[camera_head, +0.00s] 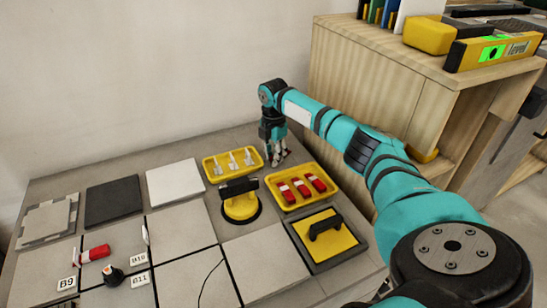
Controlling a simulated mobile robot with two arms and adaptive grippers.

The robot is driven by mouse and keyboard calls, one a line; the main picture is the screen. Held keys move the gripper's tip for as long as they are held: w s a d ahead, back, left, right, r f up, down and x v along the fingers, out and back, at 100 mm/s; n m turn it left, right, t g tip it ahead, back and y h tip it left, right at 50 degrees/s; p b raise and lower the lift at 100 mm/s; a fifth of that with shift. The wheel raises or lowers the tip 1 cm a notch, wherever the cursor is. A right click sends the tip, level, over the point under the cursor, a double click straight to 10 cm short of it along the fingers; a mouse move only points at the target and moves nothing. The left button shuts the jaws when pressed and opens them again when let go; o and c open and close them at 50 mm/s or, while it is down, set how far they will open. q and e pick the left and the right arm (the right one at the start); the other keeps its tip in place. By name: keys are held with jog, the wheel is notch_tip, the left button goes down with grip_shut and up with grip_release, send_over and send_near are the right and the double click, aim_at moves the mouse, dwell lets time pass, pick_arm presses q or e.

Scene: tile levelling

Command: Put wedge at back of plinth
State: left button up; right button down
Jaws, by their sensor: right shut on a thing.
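My right gripper (279,157) points down at the back of the table, just right of the yellow tray of white clips and behind the yellow tray of red wedges. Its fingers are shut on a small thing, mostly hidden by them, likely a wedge. Several red wedges (303,188) with white ends lie in the front yellow tray (274,201). Another red wedge (94,253) lies on the tiles at the left, near the B9 tag. I cannot tell which part is the plinth. My left gripper is not in view.
White clips (233,161) lie in the back yellow tray (209,173). A yellow suction lifter (240,207) and a yellow-topped float (325,240) stand nearby. A black knob (112,275) is by the B11 tag. A wooden shelf (375,85) with a level (492,51) stands right.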

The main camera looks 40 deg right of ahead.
jog(key=shift+r, duration=0.1)
jog(key=c, duration=1.2)
grip_release()
jog(key=shift+o, duration=0.2)
